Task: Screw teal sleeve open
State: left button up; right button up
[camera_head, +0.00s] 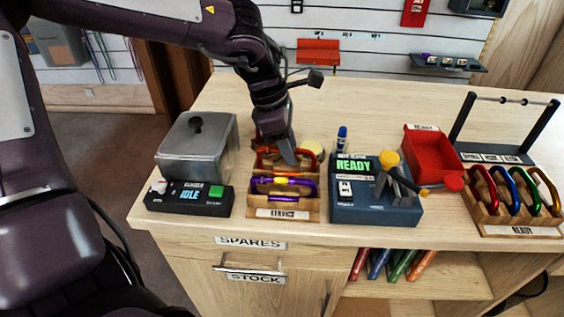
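A wooden rack labelled SERVICE (283,213) stands on the bench and holds a few carabiners. A purple carabiner (305,188) with a yellow sleeve (280,181) lies across its middle. An orange-red carabiner (307,155) is at the back, partly hidden by my gripper. I cannot make out a teal sleeve; it may be hidden or too small to tell. My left gripper (289,158) points down at the rear of the rack, at the orange-red carabiner. Its fingertips are seen edge-on, so its opening and any contact are unclear. My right gripper is not in view.
Left of the rack are a grey metal box (198,145) and a dark unit reading IDLE (190,196). Right of it are a blue READY tester (375,208), a red bin (433,153) and a rack of several coloured carabiners (515,230). The bench behind is clear.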

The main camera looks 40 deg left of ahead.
pick_arm(q)
jog(key=shift+r+p, duration=0.65)
jog(key=shift+r, duration=0.4)
jog(key=shift+s+d, duration=0.4)
jog(key=shift+s, duration=0.2)
jog(key=shift+f, duration=0.1)
jog(key=shift+a+f+b, duration=0.1)
jog(key=shift+f+b, duration=1.2)
jog(key=shift+f, duration=0.1)
